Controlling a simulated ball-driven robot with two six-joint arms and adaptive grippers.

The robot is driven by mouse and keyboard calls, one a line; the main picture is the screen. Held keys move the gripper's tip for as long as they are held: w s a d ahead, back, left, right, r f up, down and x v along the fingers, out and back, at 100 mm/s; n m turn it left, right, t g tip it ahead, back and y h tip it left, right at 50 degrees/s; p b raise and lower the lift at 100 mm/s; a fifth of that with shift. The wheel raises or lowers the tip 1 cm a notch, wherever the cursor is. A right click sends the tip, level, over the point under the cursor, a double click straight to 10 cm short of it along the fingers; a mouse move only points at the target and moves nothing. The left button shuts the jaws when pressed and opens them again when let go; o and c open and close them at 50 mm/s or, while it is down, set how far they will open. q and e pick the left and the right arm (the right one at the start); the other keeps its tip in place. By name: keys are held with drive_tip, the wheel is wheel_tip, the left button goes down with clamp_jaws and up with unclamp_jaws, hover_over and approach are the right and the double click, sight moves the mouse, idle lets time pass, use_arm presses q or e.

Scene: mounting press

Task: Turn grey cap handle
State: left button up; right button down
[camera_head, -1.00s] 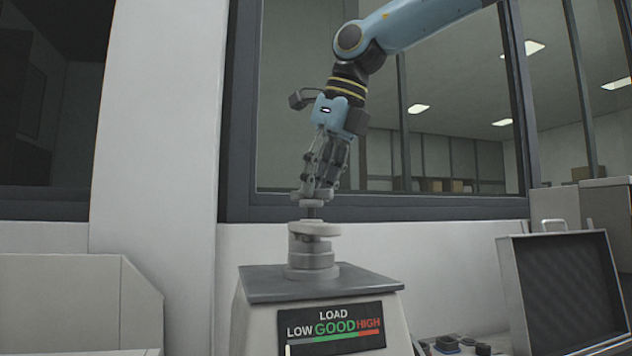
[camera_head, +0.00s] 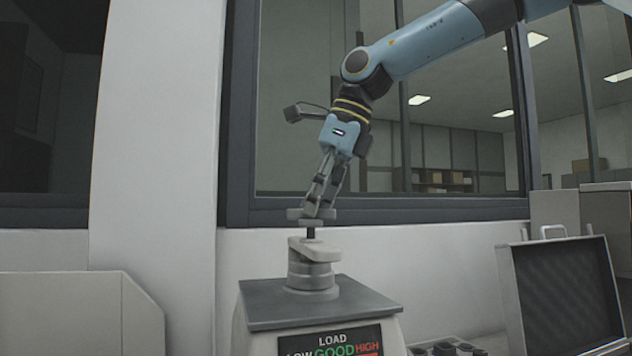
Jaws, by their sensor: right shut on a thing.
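The grey cap handle (camera_head: 298,215) is a flat grey bar at the top of a short black stem above the press. My right gripper (camera_head: 316,211) comes down from above and is shut on the handle; its fingers hide part of it. Below the stem, a grey stepped cap with a side lug (camera_head: 318,252) sits on a round collar on the mounting press (camera_head: 345,306). The stem stands upright. My left gripper is not in view.
The press front has a LOAD panel (camera_head: 331,343) with LOW, GOOD and HIGH marks, cut off by the lower edge. An open case (camera_head: 562,290) stands right, near small dark parts (camera_head: 445,348). A pale bin (camera_head: 70,310) is at left. A window is behind.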

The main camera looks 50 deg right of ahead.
drive_tip(key=n+g+p, duration=0.1)
drive_tip(key=n+p, duration=0.2)
drive_tip(key=shift+d+r+y, duration=0.1)
drive_tip(key=shift+y, duration=0.3)
drive_tip(key=shift+n+g+p, duration=0.3)
drive_tip(key=shift+n+p, duration=0.45)
drive_tip(key=shift+n, duration=0.15)
drive_tip(key=shift+f+n+y, duration=0.2)
drive_tip(key=shift+n+y, duration=0.1)
drive_tip(key=c, duration=1.4)
unclamp_jaws()
drive_tip(key=shift+w, duration=0.1)
drive_tip(key=shift+o, duration=0.2)
drive_tip(key=v, duration=1.2)
